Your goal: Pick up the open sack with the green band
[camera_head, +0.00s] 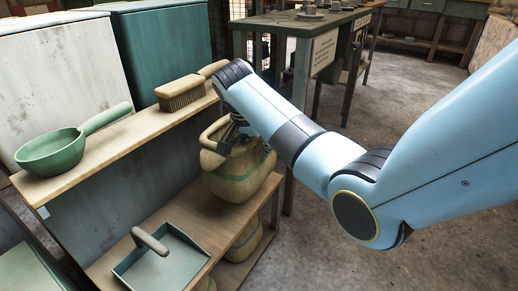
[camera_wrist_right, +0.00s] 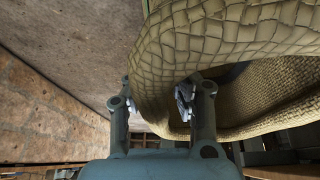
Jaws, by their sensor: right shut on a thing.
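The open sack with the green band (camera_head: 238,180) is a tan woven bag at the right end of the shelf unit, in front of my right arm's end. Its woven rim fills the upper part of the right wrist view (camera_wrist_right: 220,40). My right gripper (camera_head: 232,138) is shut on the sack's rim, with one finger on either side of the wall in the wrist view (camera_wrist_right: 155,100). I cannot tell from the head view whether the sack's base touches the shelf. My left gripper is not in view.
The upper shelf (camera_head: 115,150) holds a green scoop (camera_head: 55,150) and a brush (camera_head: 182,92). A dustpan (camera_head: 165,262) lies on the lower shelf (camera_head: 205,228), near more tan sacks (camera_head: 243,243). A workbench (camera_head: 300,25) stands behind; floor at right is clear.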

